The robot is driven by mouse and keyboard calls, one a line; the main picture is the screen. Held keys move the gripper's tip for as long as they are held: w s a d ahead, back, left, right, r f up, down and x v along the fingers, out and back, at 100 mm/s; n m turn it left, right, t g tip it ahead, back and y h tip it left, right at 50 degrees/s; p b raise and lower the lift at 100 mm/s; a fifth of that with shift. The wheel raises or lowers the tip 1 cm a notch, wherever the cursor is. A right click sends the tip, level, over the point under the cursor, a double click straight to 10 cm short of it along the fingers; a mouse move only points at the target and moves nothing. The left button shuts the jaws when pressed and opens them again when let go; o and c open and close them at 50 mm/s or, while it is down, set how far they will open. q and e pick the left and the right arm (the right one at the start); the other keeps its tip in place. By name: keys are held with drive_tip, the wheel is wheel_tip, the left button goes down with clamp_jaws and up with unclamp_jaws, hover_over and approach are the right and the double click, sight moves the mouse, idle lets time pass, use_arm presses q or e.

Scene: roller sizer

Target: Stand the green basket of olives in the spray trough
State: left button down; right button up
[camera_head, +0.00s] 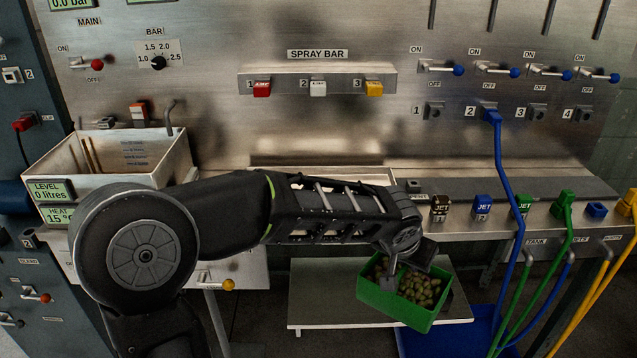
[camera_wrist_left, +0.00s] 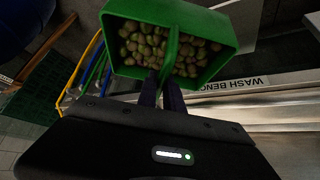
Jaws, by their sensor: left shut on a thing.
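The green basket (camera_head: 392,307) is full of olives (camera_head: 415,285) and hangs tilted from my left gripper (camera_head: 408,262) at lower centre, in front of the bench. In the left wrist view the green basket (camera_wrist_left: 222,72) shows its handle between the dark fingers of my left gripper (camera_wrist_left: 165,92), which are shut on it. The spray trough appears to be the pale-edged opening (camera_head: 345,174) in the bench below the spray bar (camera_head: 318,80). My left arm hides much of it. My right gripper is not in view.
A pale low shelf (camera_head: 325,312) is below and behind the basket. An open metal tank (camera_head: 150,170) stands at left. Blue (camera_head: 503,190), green and yellow hoses hang at right. Jet blocks (camera_head: 440,207) sit on the bench's right part. A blue tray (camera_head: 465,325) is low at right.

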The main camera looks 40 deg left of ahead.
use_arm(q)
drive_tip(key=shift+w+r, duration=0.1)
drive_tip(key=shift+r, duration=0.25)
drive_tip(key=shift+r, duration=0.1)
